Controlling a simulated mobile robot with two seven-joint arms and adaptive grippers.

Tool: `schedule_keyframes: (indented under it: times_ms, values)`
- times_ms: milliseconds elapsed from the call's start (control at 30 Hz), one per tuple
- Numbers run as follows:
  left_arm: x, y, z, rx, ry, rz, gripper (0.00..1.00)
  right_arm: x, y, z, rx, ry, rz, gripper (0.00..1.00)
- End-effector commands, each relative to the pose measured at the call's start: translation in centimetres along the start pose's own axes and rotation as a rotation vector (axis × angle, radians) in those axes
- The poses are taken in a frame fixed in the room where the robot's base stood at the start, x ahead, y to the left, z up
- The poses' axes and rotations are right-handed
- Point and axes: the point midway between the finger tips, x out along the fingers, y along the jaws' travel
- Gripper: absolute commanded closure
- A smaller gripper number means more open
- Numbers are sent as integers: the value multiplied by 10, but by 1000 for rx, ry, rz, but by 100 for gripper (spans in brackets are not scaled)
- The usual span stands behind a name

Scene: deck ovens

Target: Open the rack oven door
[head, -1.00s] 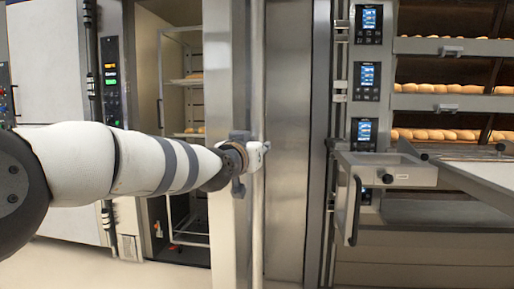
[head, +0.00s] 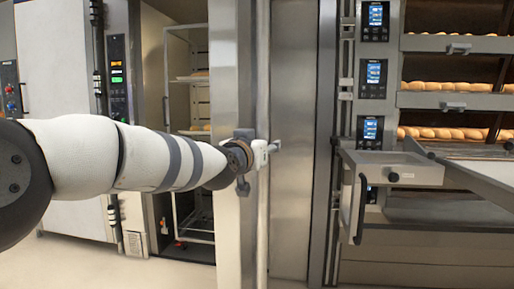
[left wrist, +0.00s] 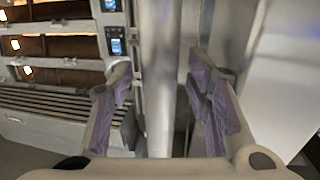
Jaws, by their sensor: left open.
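The rack oven door (head: 223,120) is a tall steel panel in the middle of the head view. Its long vertical handle bar (head: 263,90) runs along its right side. To the left of the door, the chamber is visible with a wire rack (head: 194,150) inside. My left gripper (head: 262,150) is at the handle at mid height. In the left wrist view its two fingers (left wrist: 160,95) are spread, with the vertical bar (left wrist: 157,75) between them. I cannot tell whether either pad touches the bar. My right gripper is not in view.
A deck oven with bread loaves (head: 445,87) and blue screens (head: 373,75) stands at the right. Its loader (head: 392,172) with a black handle (head: 360,210) juts out near the door. A control panel (head: 117,75) is at the left. Floor shows at the lower left.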

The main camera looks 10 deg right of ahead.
Motion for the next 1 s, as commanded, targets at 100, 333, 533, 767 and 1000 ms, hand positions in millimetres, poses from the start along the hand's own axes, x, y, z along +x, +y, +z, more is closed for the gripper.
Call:
schedule_keyframes:
  times_ms: [100, 333, 533, 767, 1000]
  values:
    - [-17, -1, -2, 2, 0, 0, 55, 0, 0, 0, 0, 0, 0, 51]
    - [-70, 0, -2, 1, 2, 0, 55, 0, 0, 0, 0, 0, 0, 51]
    - [-106, -1, -1, 0, 2, -1, 55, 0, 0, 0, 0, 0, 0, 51]
    - [-116, 0, 0, -1, 2, -1, 55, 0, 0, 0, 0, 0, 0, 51]
    - [-117, -3, 11, -6, -20, -3, 55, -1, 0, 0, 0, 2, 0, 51]
